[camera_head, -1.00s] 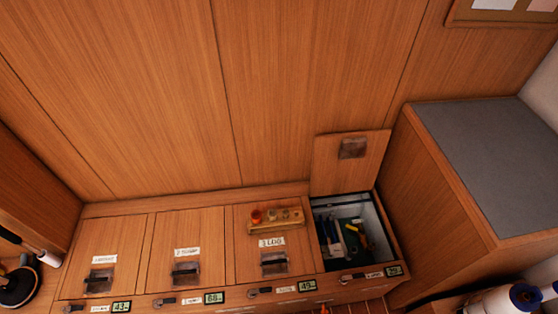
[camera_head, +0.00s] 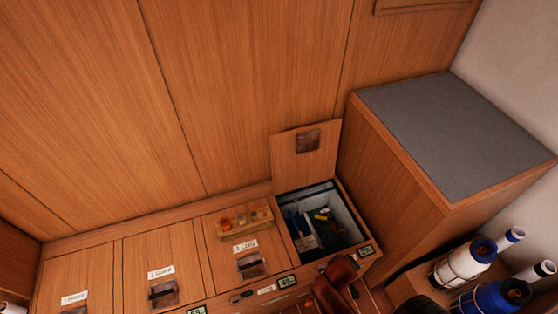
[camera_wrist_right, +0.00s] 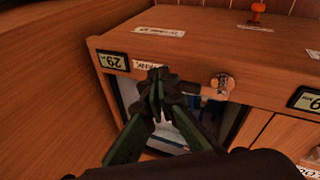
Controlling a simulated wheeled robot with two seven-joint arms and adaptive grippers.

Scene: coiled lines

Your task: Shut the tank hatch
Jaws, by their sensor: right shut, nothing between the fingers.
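The tank hatch (camera_head: 303,155) is a square wooden lid with a dark recessed handle. It stands raised behind the open tank (camera_head: 347,190) at the right end of the wooden bench. Several tools and a yellow item lie inside the tank. My left gripper is out of view.
A tall wooden cabinet with a grey top (camera_head: 460,130) stands close on the tank's right. Several bottles (camera_head: 465,262) stand at the lower right.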

